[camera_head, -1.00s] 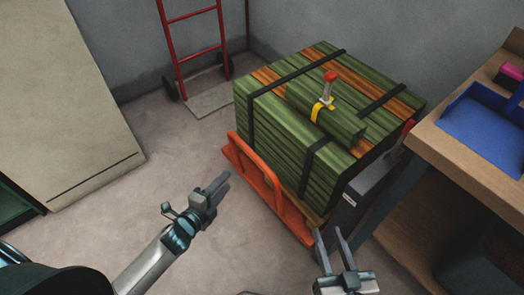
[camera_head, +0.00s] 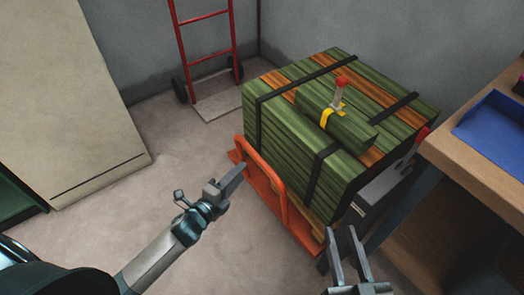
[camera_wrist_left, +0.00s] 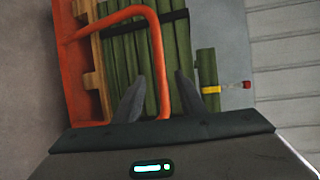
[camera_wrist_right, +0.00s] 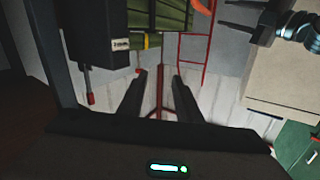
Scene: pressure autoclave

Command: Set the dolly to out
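The dolly (camera_head: 284,228) is a low orange cart with a raised tube handle, loaded with a strapped stack of green and brown boards (camera_head: 300,150). It stands beside the wooden bench. My left gripper (camera_head: 238,176) is open, its fingertips close to the handle on the near left side. In the left wrist view the orange handle (camera_wrist_left: 152,30) runs down between the two spread fingers (camera_wrist_left: 158,90); I cannot tell if they touch it. My right gripper (camera_head: 342,234) is open and empty near the dolly's front right corner; its spread fingers (camera_wrist_right: 160,80) show in the right wrist view.
A wooden bench (camera_head: 470,165) with a blue tray (camera_head: 490,125) stands at the right. A red hand truck (camera_head: 207,60) leans at the back wall. A beige cabinet (camera_head: 70,100) stands at the left. The floor (camera_head: 130,215) between cabinet and dolly is clear.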

